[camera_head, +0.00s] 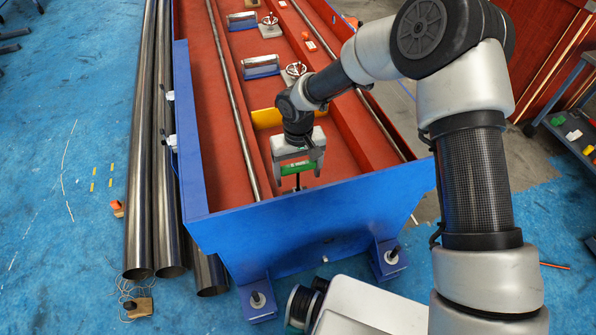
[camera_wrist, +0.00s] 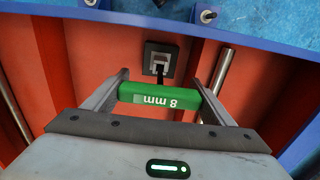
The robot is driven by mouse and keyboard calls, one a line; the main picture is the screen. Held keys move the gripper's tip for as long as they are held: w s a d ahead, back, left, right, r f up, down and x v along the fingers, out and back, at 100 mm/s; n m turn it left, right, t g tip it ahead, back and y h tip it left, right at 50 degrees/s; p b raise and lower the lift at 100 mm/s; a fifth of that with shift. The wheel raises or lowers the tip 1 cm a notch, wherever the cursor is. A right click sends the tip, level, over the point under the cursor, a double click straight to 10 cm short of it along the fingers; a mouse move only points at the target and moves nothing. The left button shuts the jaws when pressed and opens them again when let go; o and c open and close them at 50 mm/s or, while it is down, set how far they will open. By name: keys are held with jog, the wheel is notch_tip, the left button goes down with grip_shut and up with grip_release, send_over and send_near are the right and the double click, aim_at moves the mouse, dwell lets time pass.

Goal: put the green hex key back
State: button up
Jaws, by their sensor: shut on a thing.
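The green hex key has a green handle marked "8 mm" (camera_wrist: 160,96). My gripper (camera_wrist: 160,98) is shut on this handle, with one finger at each end of it. In the wrist view a dark shaft runs from the handle toward a small square metal piece with a dark surround (camera_wrist: 161,60). I cannot tell whether the shaft's tip sits in that piece. In the head view the green handle (camera_head: 297,168) shows under my gripper (camera_head: 299,165), near the front end of the red bed (camera_head: 225,150). The place where the key belongs cannot be made out for certain.
A blue end wall (camera_head: 310,222) stands close in front of my gripper. A long metal rod (camera_head: 232,100) lies along the bed at left. Large steel tubes (camera_head: 140,150) lie outside at left. A dark cart (camera_head: 575,125) with small coloured items stands at far right.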

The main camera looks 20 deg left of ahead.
aim_at(298, 164)
jog(key=shift+f+b, duration=0.85)
jog(key=shift+f, duration=0.5)
jog(key=o, duration=1.5)
jog(key=shift+r, duration=0.1)
jog(key=shift+c, duration=0.2)
jog(key=shift+r+p, duration=3.15)
jog(key=shift+r, duration=1.85)
jog(key=shift+r, duration=0.15)
